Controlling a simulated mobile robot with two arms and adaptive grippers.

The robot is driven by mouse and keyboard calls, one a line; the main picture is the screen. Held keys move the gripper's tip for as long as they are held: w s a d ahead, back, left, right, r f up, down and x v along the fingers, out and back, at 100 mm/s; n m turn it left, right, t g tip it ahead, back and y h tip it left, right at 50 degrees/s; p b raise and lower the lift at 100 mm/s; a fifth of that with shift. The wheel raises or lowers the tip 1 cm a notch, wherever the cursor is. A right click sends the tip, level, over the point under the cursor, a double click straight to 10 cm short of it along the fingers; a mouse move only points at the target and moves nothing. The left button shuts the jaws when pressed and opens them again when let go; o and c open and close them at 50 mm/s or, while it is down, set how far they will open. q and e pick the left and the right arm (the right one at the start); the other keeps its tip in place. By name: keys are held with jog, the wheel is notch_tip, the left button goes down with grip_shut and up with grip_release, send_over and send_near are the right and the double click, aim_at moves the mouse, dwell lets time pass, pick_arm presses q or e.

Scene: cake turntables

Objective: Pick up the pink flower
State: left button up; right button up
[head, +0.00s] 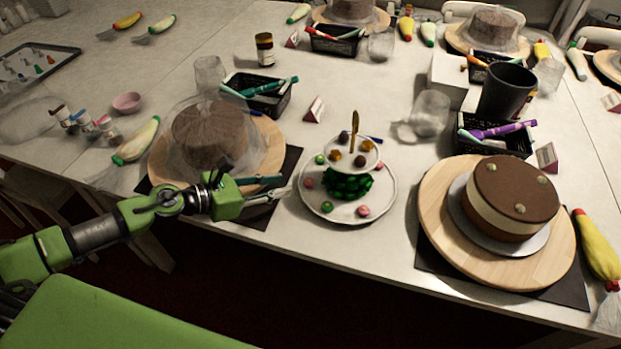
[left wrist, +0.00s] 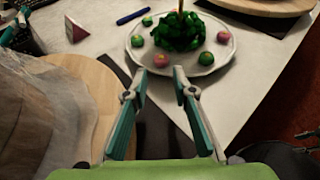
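Several small pink and green round flowers sit around the rim of a white plate (head: 347,216). One pink flower (left wrist: 161,60) is at the near edge of the plate in the left wrist view, just ahead of the gap between my fingertips. Another pink flower (left wrist: 223,37) is farther right. In the head view, a pink flower (head: 309,183) is on the plate's left side. My left gripper (head: 287,187) is open and empty, its fingertips at or just short of the plate's left edge; touching is unclear.
A dark green leafy mound (head: 347,183) and a small upper dish (head: 355,166) stand mid-plate. A plastic-covered cake (head: 208,135) on a wooden turntable is left, close to my gripper. A layered cake (head: 510,198) is right. A black basket (head: 262,98) stands behind.

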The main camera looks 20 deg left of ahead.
aim_at(309, 181)
pick_arm(q)
jog(key=x, duration=0.3)
jog(key=shift+w+d+p, duration=0.15)
jog(key=shift+p, duration=0.25)
jog(key=shift+w+d, duration=0.25)
jog(key=p+x, duration=0.1)
jog(key=x, duration=0.2)
jog(key=shift+w+d+f, duration=0.2)
jog(key=shift+d+f, duration=0.05)
jog(key=shift+w+d+f, duration=0.25)
jog(key=shift+w, duration=0.05)
jog(key=c, duration=0.4)
